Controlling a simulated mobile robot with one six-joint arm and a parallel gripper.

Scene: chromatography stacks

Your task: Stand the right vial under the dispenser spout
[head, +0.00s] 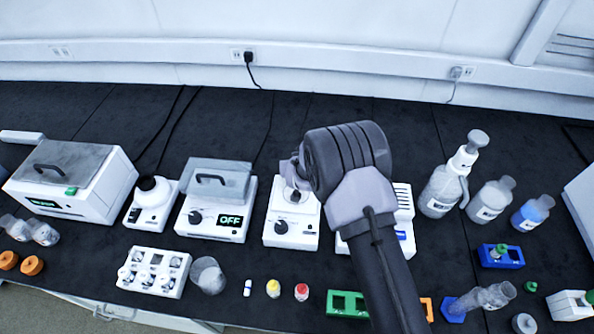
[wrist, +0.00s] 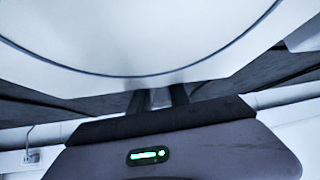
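My gripper (head: 294,172) is above and behind the white device with a round top (head: 291,218), mostly hidden by my wrist. In the wrist view its two dark fingers (wrist: 160,97) run up behind a large white surface (wrist: 140,35), so their tips and anything between them are hidden. The pump dispenser bottle (head: 441,188) stands to the right of my arm. Small vials stand at the front: one with a white cap (head: 247,288), one with a yellow cap (head: 273,288) and one with a red cap (head: 301,291). A green-capped vial (head: 499,250) is in the blue rack (head: 501,263).
A clear bottle (head: 490,201) and a blue-liquid bottle (head: 532,213) stand right of the dispenser. A green rack (head: 346,303) is in front. A balance reading OFF (head: 216,215) and a beaker (head: 208,276) are left.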

